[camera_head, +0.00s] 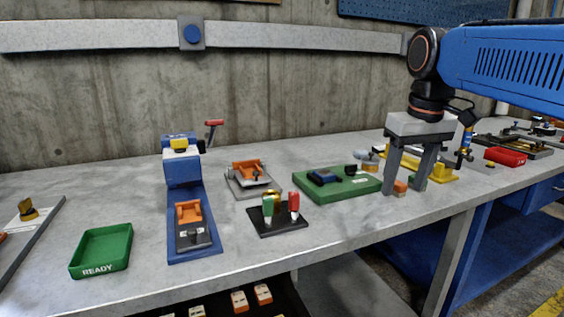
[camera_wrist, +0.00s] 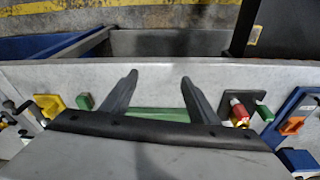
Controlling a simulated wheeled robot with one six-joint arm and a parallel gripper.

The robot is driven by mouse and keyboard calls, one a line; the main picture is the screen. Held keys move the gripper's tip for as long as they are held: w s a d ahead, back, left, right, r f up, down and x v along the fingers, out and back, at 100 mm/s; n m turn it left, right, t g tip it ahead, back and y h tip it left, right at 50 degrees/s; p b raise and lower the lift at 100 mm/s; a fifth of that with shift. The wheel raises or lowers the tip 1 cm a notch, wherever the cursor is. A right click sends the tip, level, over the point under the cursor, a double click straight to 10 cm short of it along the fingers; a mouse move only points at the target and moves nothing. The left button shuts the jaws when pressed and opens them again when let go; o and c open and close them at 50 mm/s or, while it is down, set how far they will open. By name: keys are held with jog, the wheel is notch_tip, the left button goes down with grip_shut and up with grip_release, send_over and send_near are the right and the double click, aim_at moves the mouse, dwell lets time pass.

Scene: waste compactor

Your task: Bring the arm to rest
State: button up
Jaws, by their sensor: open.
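My arm (camera_head: 510,62) is blue and comes in from the upper right in the head view. My gripper (camera_head: 403,190) points down over the right part of the grey bench, with its two dark fingers spread apart. In the wrist view my gripper (camera_wrist: 159,78) is also open, with nothing held between the fingers. A small orange block (camera_head: 400,187) and a small green block (camera_head: 418,182) show by the fingers. Whether the fingertips touch the bench cannot be told.
A green board (camera_head: 340,190) lies left of the gripper, and a yellow fixture (camera_head: 440,175) stands just right and behind. A black base (camera_head: 280,224) with green and red handles, a blue press (camera_head: 182,165) and a green READY tray (camera_head: 102,232) stand further left.

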jog(key=s+d+f+m+t, duration=0.1)
jog(key=s+f, duration=0.7)
jog(key=f, duration=0.4)
jog(key=s+d+f+m+t, duration=0.1)
jog(key=s+d+f, duration=0.1)
jog(key=s+f, duration=0.6)
notch_tip(320, 180, down, 4)
jog(key=shift+s+r+m+t, duration=0.1)
jog(key=shift+s+m+t, duration=0.2)
jog(key=shift+s+t, duration=0.1)
